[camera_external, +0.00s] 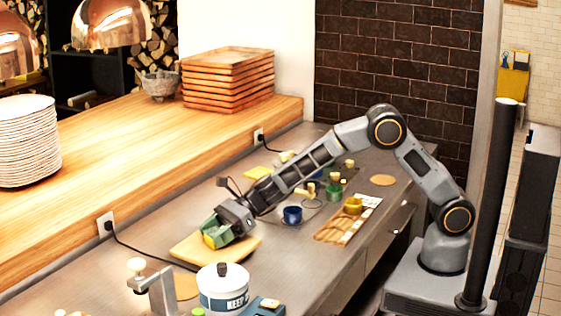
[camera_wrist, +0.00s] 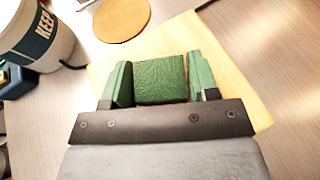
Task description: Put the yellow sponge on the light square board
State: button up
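The yellow sponge (camera_external: 215,237) has a green top face, which fills the middle of the wrist view (camera_wrist: 160,79). My gripper (camera_external: 217,231) has green fingers, and in the wrist view they (camera_wrist: 160,82) press on both sides of the sponge. The light square board (camera_external: 188,250) lies flat on the counter under my gripper and the sponge. It also shows around the fingers in the wrist view (camera_wrist: 235,95). The sponge is over the board; I cannot tell whether its underside touches it. My gripper and the sponge hide part of the board.
A white tub labelled KEEP (camera_external: 222,288) stands close to the board, beside a round cork mat (camera_wrist: 121,18). A black cable runs to the board's edge. A blue mug (camera_external: 292,215), a yellow cup (camera_external: 353,205) and a wooden tray (camera_external: 338,229) stand to the right.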

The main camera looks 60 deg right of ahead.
jog(key=o, duration=0.3)
jog(key=shift+o, duration=0.2)
jog(key=shift+r, duration=0.25)
jog(key=v, duration=1.2)
jog(key=s+d+n+h, duration=0.4)
jog(key=s+d+n, duration=0.3)
jog(key=d, duration=0.2)
jog(key=s+d+f+n+g+h, duration=0.1)
jog(key=s+d+n+h, duration=0.3)
jog(key=s+d+n, duration=0.3)
jog(key=s+d+f+n+h, duration=0.1)
jog(key=s+d+n+h, duration=0.3)
jog(key=d, duration=0.9)
jog(key=shift+s+f+n+g, duration=0.15)
jog(key=shift+s+n, duration=0.7)
jog(key=shift+n, duration=0.3)
jog(key=shift+s+f+n+g, duration=0.1)
jog(key=shift+s+n+g, duration=0.05)
jog(key=shift+s+n, duration=0.9)
jog(key=shift+w+a, duration=0.1)
jog(key=shift+w, duration=0.1)
